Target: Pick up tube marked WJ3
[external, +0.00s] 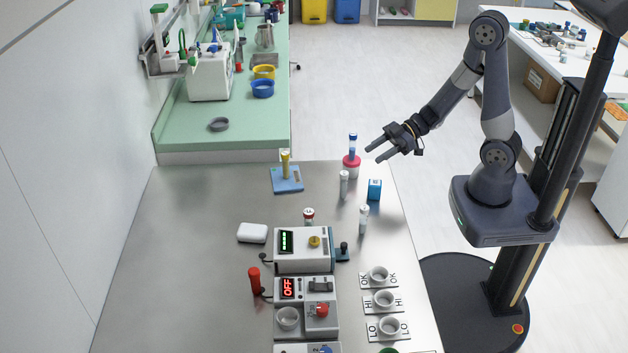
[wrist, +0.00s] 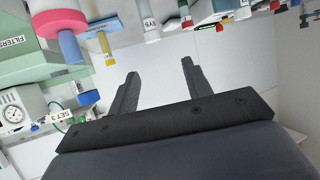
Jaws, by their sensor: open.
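I cannot read the mark WJ3 on any tube. A white tube (external: 343,183) and another white tube (external: 364,219) stand nearer the camera. A yellow-topped tube (external: 286,157) stands on a blue base (external: 287,179). My gripper (external: 373,155) is open and empty, just right of the blue-capped tube and apart from it. In the wrist view the open fingers (wrist: 160,68) have nothing between them; a white tube labelled seemingly "SYS" (wrist: 150,26) shows beyond.
A blue box (external: 375,190) stands near the white tubes. A device with a green display (external: 301,250), one reading OFF (external: 305,302), and small cups on labelled cards (external: 379,274) sit nearer. A red-capped jar (external: 308,216) stands behind the green-display device. The left steel tabletop is clear.

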